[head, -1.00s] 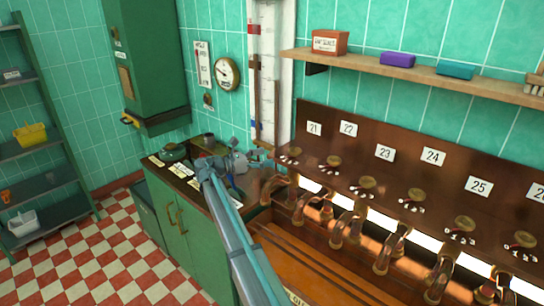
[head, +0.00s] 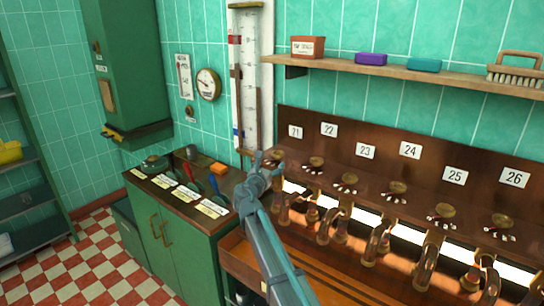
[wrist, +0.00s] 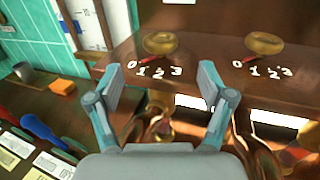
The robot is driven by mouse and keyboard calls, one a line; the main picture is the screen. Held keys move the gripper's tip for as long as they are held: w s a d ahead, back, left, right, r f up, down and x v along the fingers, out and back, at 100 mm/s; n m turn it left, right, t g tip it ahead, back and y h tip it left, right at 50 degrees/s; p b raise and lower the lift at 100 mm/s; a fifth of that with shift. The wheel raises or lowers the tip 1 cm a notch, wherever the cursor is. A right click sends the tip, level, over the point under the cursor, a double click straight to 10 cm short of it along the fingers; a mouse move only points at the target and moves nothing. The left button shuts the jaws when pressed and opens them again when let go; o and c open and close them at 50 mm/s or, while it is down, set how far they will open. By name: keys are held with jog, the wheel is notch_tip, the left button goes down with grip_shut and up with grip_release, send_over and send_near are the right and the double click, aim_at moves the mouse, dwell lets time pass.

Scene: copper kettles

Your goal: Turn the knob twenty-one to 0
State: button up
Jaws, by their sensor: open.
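Knob twenty-one is a round brass knob (wrist: 160,43) on the dark sloping panel, at the upper middle of the wrist view. White digits 0, 1, 2 and 3 lie below it. A small red mark shows at its lower left, near the 0 and 1; the exact setting is hard to tell. In the head view its white label 21 (head: 296,131) shows, and my gripper partly hides the knob. My gripper (wrist: 162,80) is open and empty. Its two fingers stand apart below the knob in the picture, with no visible contact.
The neighbouring knob, twenty-two (head: 317,162), sits just right, with more knobs and copper pipes beyond. A green cabinet (head: 175,240) at left holds a dark pot, an orange block (head: 219,169) and coloured levers. A wooden shelf (head: 420,72) runs above the panel.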

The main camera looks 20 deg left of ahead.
aim_at(275, 156)
jog(key=w, duration=0.3)
jog(key=w+p, duration=0.1)
jog(key=w, duration=0.2)
jog(key=w+p, duration=0.1)
jog(key=w, duration=0.2)
jog(key=shift+w+a, duration=0.3)
jog(key=c, duration=1.2)
jog(key=shift+a+m+h, duration=0.15)
jog(key=shift+m+h, duration=0.25)
jog(key=shift+h, duration=0.2)
jog(key=shift+m+h, duration=0.4)
jog(key=shift+h, duration=0.2)
jog(key=o, duration=1.2)
